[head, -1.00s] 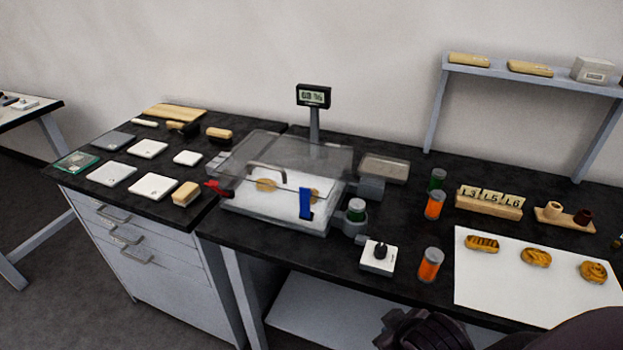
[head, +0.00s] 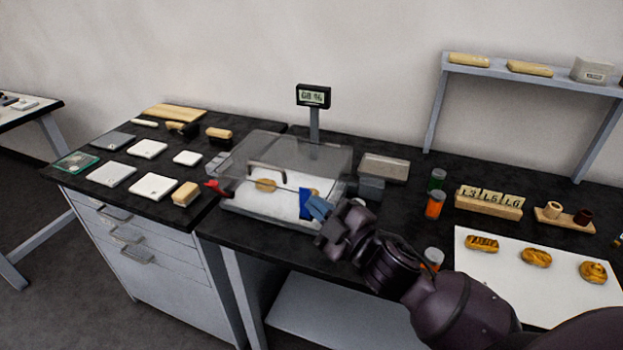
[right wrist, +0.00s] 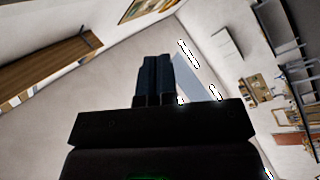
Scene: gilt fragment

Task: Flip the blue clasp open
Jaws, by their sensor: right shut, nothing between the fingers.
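The blue clasp (head: 305,202) is on the front of the clear-lidded box (head: 252,211), toward its right end. It looks upright against the box, partly covered by my gripper. My right gripper (head: 318,207) is shut and empty, its blue fingertips at the clasp's right side; I cannot tell whether they touch it. In the right wrist view its shut fingers (right wrist: 157,80) point away from the camera, and the clasp does not show there. A red clasp (head: 215,188) is at the box's left end. My left gripper is not in view.
A display on a post (head: 313,97) stands behind the box. Orange-banded jars (head: 435,205) and a white sheet (head: 490,283) with gilt pieces lie to the right. White tiles (head: 153,187) and brushes are at left. My right arm covers the area right of the box.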

